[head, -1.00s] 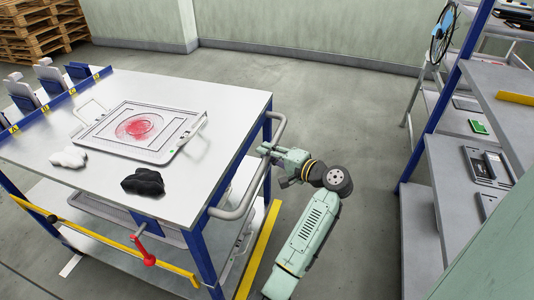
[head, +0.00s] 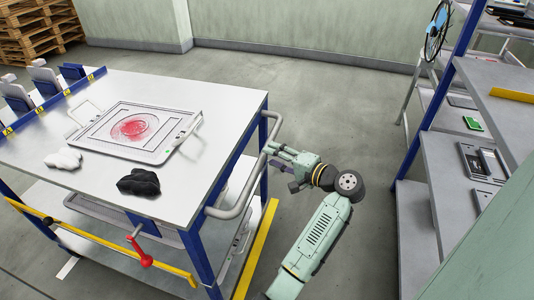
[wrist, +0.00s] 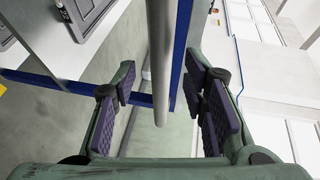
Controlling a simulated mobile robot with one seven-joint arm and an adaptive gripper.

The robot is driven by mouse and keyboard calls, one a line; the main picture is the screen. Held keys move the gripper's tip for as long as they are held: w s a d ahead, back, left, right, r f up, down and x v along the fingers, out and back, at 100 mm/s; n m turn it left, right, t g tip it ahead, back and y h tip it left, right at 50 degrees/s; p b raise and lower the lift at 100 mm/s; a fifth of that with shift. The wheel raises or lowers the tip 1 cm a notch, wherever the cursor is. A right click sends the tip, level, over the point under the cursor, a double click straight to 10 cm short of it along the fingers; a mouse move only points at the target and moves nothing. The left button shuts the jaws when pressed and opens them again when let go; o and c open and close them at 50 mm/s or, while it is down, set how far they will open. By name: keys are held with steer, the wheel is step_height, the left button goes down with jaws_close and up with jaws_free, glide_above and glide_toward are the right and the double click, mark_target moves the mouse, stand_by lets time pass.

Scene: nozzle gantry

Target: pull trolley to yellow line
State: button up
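The trolley (head: 215,115) has a white top, blue legs and a lower shelf. Its grey tube handle (head: 240,192) runs along its right side in the head view. My gripper (head: 274,155) is at the far part of this handle. In the wrist view my gripper (wrist: 163,112) is open, with the grey handle tube (wrist: 161,60) between the two spread fingers and a gap on each side. Whether the fingertips reach past the tube is hard to tell. A yellow line (head: 257,245) lies on the floor beside the trolley's right side, partly hidden by it.
A tray (head: 160,155) with a red patch, a white lump (head: 63,159) and a black lump (head: 139,182) lie on the trolley top. A yellow bar with a red handle (head: 139,250) crosses its front. Shelving (head: 425,210) stands right; the floor between (head: 350,110) is clear.

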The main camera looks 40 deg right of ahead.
steer(key=v, duration=0.8)
stand_by(0.4)
